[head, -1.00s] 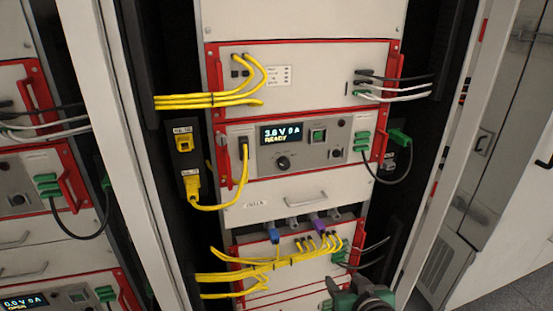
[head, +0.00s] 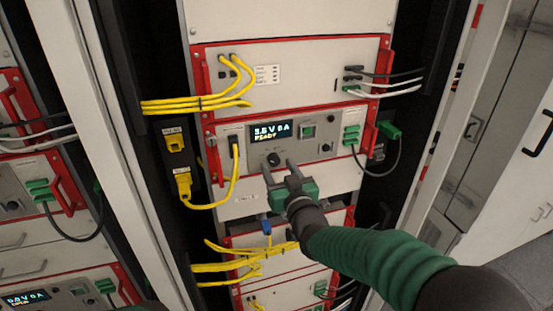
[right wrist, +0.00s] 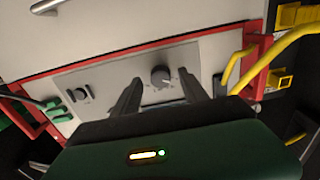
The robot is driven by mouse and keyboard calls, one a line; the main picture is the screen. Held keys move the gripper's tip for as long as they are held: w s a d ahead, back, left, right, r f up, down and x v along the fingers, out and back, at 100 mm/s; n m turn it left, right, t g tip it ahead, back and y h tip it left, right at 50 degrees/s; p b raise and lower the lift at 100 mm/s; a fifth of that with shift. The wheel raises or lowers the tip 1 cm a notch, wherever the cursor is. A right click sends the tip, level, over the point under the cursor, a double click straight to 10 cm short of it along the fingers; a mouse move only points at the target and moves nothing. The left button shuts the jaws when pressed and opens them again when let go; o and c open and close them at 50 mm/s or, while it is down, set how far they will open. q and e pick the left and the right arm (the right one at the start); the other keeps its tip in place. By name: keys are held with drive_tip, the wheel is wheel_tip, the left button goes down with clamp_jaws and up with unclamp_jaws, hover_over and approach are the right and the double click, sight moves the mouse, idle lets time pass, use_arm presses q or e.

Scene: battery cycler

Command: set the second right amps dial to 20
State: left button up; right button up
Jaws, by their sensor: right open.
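The dark round dial (head: 273,159) sits on the grey front panel below the display (head: 270,131), which reads about 3.6 or 3.8 V, 0 A and READY. My right gripper (head: 279,170) is open in front of the panel, its two fingers pointing at the dial. In the right wrist view the dial (right wrist: 160,76) shows between the two spread fingertips, its pointer mark hard to read. I cannot tell whether the fingers touch the dial.
A green button (head: 308,131) and a smaller dark knob (head: 326,147) are right of the dial. A yellow cable (head: 234,180) hangs on its left. A red handle (head: 369,124) and green connectors (head: 351,135) edge the right side. More yellow cables (head: 235,262) run below.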

drive_tip(key=shift+w+a+r, duration=0.1)
drive_tip(key=shift+w+a, duration=0.05)
drive_tip(key=shift+w, duration=0.5)
drive_tip(key=shift+a, duration=0.1)
clamp_jaws()
